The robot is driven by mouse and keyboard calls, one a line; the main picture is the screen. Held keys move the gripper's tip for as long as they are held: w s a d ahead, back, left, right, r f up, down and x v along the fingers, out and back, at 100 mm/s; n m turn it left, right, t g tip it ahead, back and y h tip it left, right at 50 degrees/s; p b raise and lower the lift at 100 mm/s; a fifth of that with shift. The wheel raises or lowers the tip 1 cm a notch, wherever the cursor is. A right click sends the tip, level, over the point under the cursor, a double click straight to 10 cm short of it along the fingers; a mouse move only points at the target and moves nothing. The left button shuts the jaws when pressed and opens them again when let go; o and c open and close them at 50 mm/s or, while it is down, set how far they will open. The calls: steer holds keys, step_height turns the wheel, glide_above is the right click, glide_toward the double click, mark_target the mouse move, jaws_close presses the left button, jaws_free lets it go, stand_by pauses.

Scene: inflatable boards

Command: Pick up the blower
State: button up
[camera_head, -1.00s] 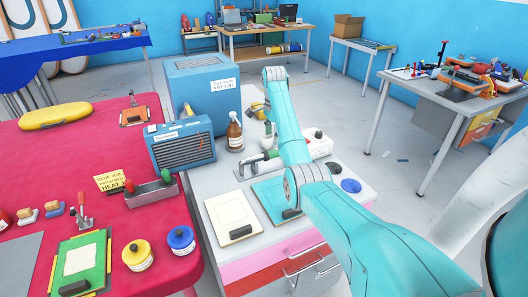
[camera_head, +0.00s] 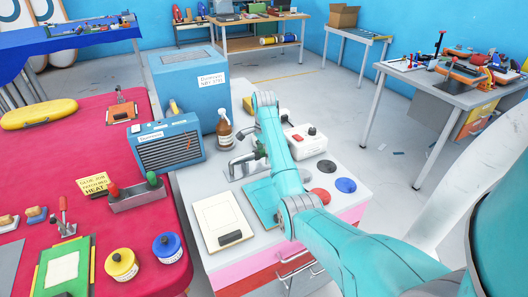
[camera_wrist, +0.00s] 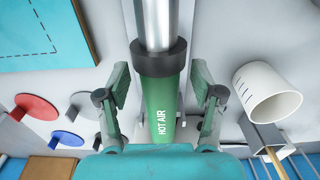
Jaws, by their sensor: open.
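The blower is a green-handled hot air tool with a metal tube and a dark collar. In the wrist view, the blower (camera_wrist: 161,108) fills the middle, its handle marked HOT AIR. My gripper (camera_wrist: 161,97) is open, with one finger on each side of the green handle and visible gaps on both sides. In the head view, the blower's metal tube (camera_head: 242,167) shows above the light-grey cabinet top (camera_head: 208,180). My arm hides much of its handle and most of my gripper there.
Beside the blower are a teal board (camera_head: 262,197), a cream board (camera_head: 222,220), a brown spray bottle (camera_head: 224,130), a white box (camera_head: 306,142) and red (camera_head: 321,195) and blue (camera_head: 345,185) discs. A white cup (camera_wrist: 268,93) is right of my gripper. A red table (camera_head: 65,150) adjoins the cabinet.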

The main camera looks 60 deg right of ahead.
steer(key=shift+f, duration=0.25)
steer(key=c, duration=1.3)
steer(key=shift+o, duration=0.2)
steer(key=shift+r, duration=0.1)
